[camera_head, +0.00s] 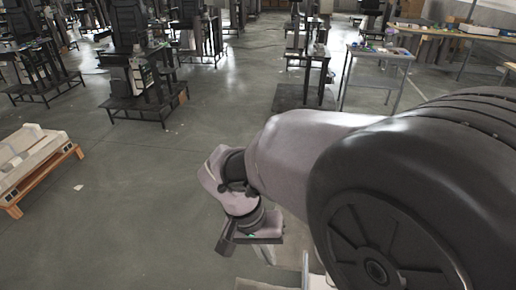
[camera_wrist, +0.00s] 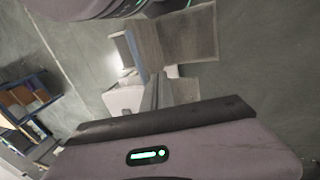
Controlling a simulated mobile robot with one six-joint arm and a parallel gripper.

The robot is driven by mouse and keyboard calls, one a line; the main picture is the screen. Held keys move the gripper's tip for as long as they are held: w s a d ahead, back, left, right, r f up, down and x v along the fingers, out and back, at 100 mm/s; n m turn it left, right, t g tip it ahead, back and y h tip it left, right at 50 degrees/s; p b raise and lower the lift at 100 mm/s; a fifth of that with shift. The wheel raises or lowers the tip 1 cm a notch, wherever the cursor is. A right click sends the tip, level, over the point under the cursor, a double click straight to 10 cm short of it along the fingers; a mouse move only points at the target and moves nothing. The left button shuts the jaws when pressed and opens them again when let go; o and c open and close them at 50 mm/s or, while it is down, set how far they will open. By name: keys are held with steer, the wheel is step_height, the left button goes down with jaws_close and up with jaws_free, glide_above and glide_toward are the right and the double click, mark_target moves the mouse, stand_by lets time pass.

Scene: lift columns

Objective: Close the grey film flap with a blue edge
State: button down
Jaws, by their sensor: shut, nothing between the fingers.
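In the wrist view, a container with raised panels lies beyond my gripper (camera_wrist: 156,88). One grey-brown film flap (camera_wrist: 150,45) has a narrow blue strip along its left edge. It stands open, folded outward. My gripper is shut and empty, and its fingers point toward the container, near the flap's lower end. I cannot tell whether they touch it. In the head view, my gripper (camera_head: 226,242) hangs low, left of the container's parts at the bottom edge. Most of the container is hidden there by my arm and the picture edge.
A wide grey-brown panel (camera_wrist: 190,35) lies right of the flap, and a white body (camera_wrist: 125,98) shows below it. A pallet with pale boxes (camera_head: 35,155) stands at the left. Dark racks (camera_head: 140,85) and a work table (camera_head: 380,55) stand farther back. Open floor lies left of my gripper.

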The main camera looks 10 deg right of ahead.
steer(key=s+d+f+h+b, duration=0.1)
steer(key=d+f+b, duration=0.2)
steer(key=d+f, duration=0.3)
step_height(320, 180, down, 5)
steer(key=shift+s+d+r+g+h+b, duration=0.2)
steer(key=shift+d+g+h+b, duration=0.1)
steer(key=shift+d+b, duration=0.05)
steer(key=shift+d, duration=0.1)
